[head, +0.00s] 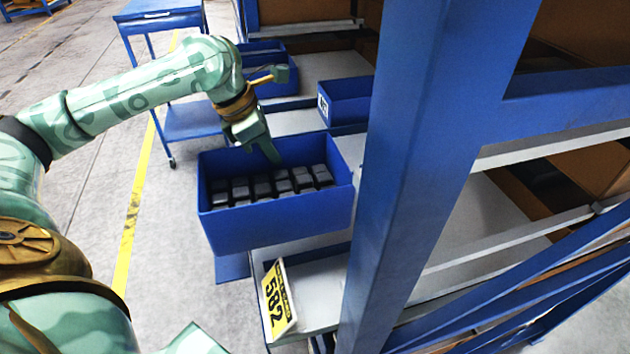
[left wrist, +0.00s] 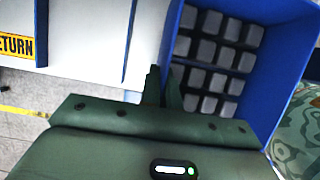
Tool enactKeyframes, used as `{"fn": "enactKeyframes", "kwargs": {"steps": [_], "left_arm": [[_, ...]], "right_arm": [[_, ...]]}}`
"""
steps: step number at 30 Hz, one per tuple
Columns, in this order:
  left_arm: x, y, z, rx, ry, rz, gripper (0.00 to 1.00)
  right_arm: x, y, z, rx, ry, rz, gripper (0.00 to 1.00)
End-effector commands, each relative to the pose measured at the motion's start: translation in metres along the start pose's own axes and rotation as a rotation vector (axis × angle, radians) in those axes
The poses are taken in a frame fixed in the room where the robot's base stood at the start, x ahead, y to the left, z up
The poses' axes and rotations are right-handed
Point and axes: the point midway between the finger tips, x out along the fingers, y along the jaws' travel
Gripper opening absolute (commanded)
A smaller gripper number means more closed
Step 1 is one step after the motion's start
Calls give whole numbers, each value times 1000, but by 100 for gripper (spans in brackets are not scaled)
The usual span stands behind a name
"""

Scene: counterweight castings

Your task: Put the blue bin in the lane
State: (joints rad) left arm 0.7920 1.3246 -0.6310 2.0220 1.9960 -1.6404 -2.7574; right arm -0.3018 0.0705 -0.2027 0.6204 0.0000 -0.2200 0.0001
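The blue bin (head: 275,232) is filled with several rows of dark grey blocks. It hangs or rests at the shelf's front edge, partly over the white lane surface (head: 322,285); I cannot tell whether it touches it. My left gripper (head: 268,147) is at the bin's far wall, with a finger reaching down inside. In the left wrist view the two fingers (left wrist: 164,88) straddle the wall of the bin (left wrist: 285,70) and look closed on it. The fingertips' contact is partly hidden. My right gripper is not in view.
A blue rack post (head: 415,150) stands close right of the bin. Other blue bins (head: 345,100) sit farther back on the rack. A blue cart (head: 190,120) stands behind left. The floor at left is clear.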

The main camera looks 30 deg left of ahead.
Motion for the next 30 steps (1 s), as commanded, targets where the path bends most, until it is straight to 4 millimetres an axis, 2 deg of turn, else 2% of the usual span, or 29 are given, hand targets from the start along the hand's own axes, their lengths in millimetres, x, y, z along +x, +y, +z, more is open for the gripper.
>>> {"fn": "enactKeyframes", "kwargs": {"steps": [7, 12, 15, 23, 25, 30], "left_arm": [[39, 23, 34, 0, -5, -4, 0], [74, 34, 40, -2, -2, -3, 0], [86, 39, 43, -1, -2, -2, 0], [102, 44, 48, 0, -3, -1, 0], [111, 47, 49, -2, -2, -3, 0], [135, 47, 37, 0, -1, -1, 0]], "right_arm": [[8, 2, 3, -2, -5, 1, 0], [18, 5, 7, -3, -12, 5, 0], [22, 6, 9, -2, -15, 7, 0], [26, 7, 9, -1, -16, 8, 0], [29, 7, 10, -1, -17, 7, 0], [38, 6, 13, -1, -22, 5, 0]]}}
